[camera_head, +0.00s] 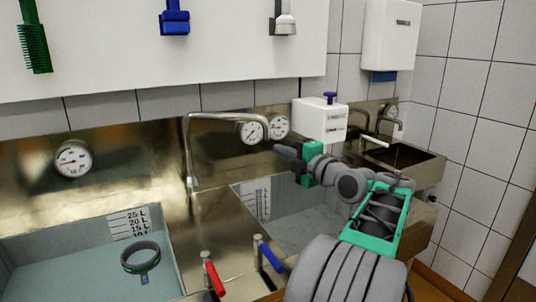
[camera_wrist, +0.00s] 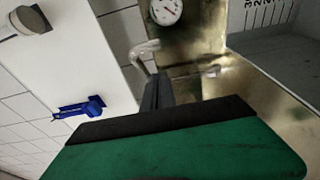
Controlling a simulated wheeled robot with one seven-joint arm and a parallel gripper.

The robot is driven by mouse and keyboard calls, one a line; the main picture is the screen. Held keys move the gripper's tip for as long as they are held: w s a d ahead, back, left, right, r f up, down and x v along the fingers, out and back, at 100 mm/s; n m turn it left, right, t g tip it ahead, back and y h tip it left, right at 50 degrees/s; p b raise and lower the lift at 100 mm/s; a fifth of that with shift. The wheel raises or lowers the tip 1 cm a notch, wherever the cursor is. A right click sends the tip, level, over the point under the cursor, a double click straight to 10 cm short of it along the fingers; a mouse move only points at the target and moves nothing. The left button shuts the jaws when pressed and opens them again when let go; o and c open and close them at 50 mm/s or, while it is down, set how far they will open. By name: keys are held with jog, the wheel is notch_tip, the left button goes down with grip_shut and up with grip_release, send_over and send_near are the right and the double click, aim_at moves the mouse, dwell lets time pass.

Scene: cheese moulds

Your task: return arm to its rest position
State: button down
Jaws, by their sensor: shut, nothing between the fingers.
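My gripper (camera_head: 290,152) is at the end of my grey and green arm, which reaches from the lower right over the right-hand basin. Its dark fingers are shut with nothing between them, and they point left toward the steel tap. In the wrist view the fingers (camera_wrist: 157,92) also show, close together beyond the green gripper body. My arm hides part of the right basin and the counter behind it.
The steel tap (camera_head: 188,150) rises between the left basin (camera_head: 60,225) and right basin (camera_head: 265,200). A dark ring-shaped thing (camera_head: 140,257) is in the left basin. Red (camera_head: 214,279) and blue (camera_head: 270,258) handles stand in front. A white box (camera_head: 320,120) stands behind my arm.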

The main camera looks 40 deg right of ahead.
jog(key=w+a+f+m+g+y+p, duration=0.1)
jog(key=w+a+f+m+g+p, duration=0.15)
jog(key=a, duration=0.65)
jog(key=w+a+f+m+g+y+p, duration=0.1)
jog(key=w+a+f+m+g+p, duration=0.2)
jog(key=a, duration=0.6)
jog(key=w+a+f+m+g+y+p, duration=0.15)
jog(key=a+p, duration=0.25)
jog(key=a, duration=0.4)
jog(key=s+a+f+m+g+p, duration=0.2)
jog(key=s+a+m, duration=0.1)
jog(key=s+a, duration=0.2)
jog(key=s+a+f+m+g+p, duration=0.1)
jog(key=s+a+f+m+g, duration=0.1)
jog(key=s+a, duration=0.3)
jog(key=s+a+f+m+g+h+p, duration=0.1)
jog(key=s+a+f+m+g+p, duration=0.1)
jog(key=s, duration=0.6)
jog(key=shift+a+f+m+g+p, duration=0.3)
jog(key=shift+a+m, duration=0.25)
jog(key=shift+a, duration=0.25)
jog(key=shift+a+f+m+g+p, duration=0.15)
jog(key=shift+a+m+g, duration=0.35)
jog(key=shift+a, duration=0.3)
jog(key=shift+s+f+m, duration=0.2)
jog(key=shift+s+m, duration=0.05)
jog(key=shift+s, duration=0.1)
jog(key=shift+f, duration=0.1)
